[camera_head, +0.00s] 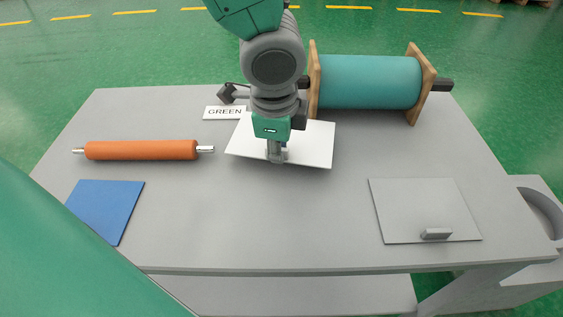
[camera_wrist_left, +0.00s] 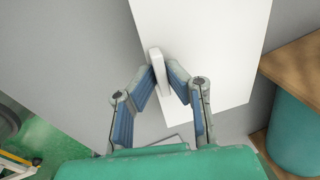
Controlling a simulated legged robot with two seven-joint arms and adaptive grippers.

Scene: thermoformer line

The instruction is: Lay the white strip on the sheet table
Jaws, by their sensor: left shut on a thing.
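The white strip (camera_head: 315,143) is a flat white sheet at the middle back of the grey table (camera_head: 270,215), which I take to be the sheet table. In the left wrist view, the strip (camera_wrist_left: 215,45) has a small raised white tab (camera_wrist_left: 157,66). My left gripper (camera_head: 276,155) is over the strip and hides part of it. The left wrist view shows its fingers (camera_wrist_left: 164,72) shut on the tab. I cannot tell whether the strip touches the table or hangs just above it. My right gripper is in neither view.
An orange roller (camera_head: 140,150) and a blue sheet (camera_head: 105,210) lie at the left. A "GREEN" label (camera_head: 224,112) is behind the strip. A teal roll (camera_head: 370,82) between wooden end plates stands back right. A grey plate with a handle (camera_head: 420,205) lies front right. The front middle is clear.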

